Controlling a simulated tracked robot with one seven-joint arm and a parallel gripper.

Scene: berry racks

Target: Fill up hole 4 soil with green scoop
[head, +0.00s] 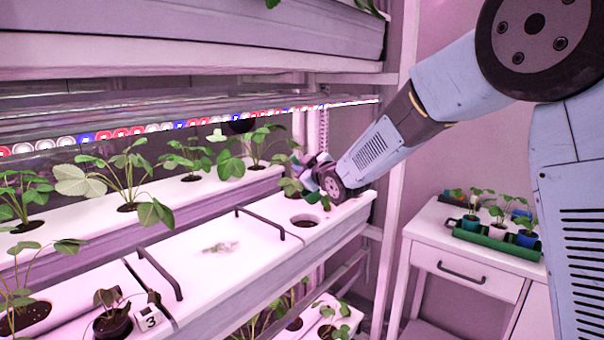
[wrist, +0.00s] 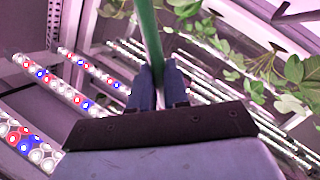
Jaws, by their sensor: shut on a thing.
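My gripper (head: 308,178) is near the right end of the white growing tray (head: 255,240), just above and behind a round hole (head: 303,221) with dark soil low inside. No number shows at this hole, so I cannot tell that it is hole 4. In the wrist view, my gripper (wrist: 159,84) is shut on the green handle of the scoop (wrist: 149,38). In the head view a small green part of the scoop (head: 313,197) shows below the fingers, close to the hole. The scoop's bowl is hard to make out, and I cannot tell whether it holds soil.
A plant hole at the front left carries a label 3 (head: 149,320). Black handles (head: 262,238) stand up from the tray. Leafy plants (head: 128,185) fill the row behind. LED strips (head: 120,132) run overhead. A cabinet (head: 465,262) at right bears a green tray (head: 490,243) of potted seedlings.

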